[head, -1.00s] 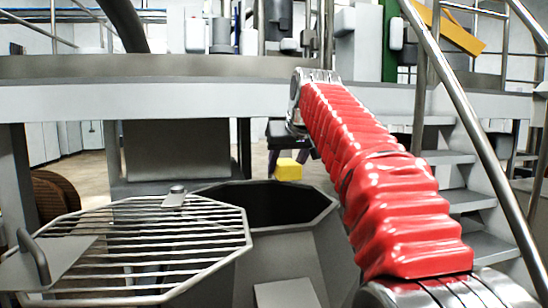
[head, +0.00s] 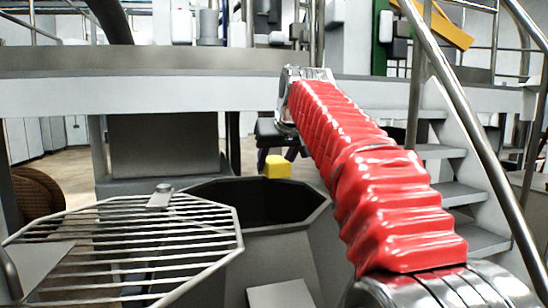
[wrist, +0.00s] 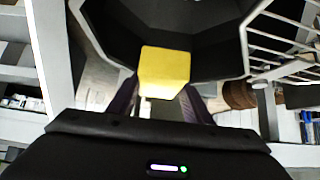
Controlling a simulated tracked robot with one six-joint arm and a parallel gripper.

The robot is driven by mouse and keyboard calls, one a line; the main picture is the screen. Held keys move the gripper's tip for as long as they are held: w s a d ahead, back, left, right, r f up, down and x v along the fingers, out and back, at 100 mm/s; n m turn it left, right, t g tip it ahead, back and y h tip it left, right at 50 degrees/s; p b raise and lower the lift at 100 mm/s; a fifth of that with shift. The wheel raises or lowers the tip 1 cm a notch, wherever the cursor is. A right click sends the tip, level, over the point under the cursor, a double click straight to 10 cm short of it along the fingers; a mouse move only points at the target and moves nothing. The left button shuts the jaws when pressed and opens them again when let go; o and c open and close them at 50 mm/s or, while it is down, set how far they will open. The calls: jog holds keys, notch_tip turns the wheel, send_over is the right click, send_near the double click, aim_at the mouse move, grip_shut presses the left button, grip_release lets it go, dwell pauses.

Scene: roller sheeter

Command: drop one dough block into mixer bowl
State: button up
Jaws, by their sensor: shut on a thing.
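A yellow dough block (head: 277,166) hangs in my gripper (head: 278,152), near the far rim of the mixer bowl. The wrist view also shows the dough block (wrist: 164,72) between the two dark fingers of my gripper (wrist: 164,98), which is shut on it. The mixer bowl (head: 318,216) is a grey many-sided vessel with a dark, open inside. In the wrist view the block overlaps the near part of the bowl's rim and dark inside (wrist: 205,50). The bowl's bottom is hidden in shadow.
A barred metal grate (head: 130,245) lies at the left of the bowl opening. A grey platform edge (head: 180,100) runs across behind. Metal stairs with a handrail (head: 465,130) stand at the right. My red-sleeved arm covers part of the right side.

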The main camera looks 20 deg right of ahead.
notch_tip(320, 180, down, 10)
jog(key=shift+f, duration=0.15)
dwell(0.6)
jog(key=o, duration=1.3)
jog(key=v, duration=1.3)
jog(key=shift+s+r, duration=0.2)
jog(key=shift+s, duration=0.15)
jog(key=shift+s, duration=0.1)
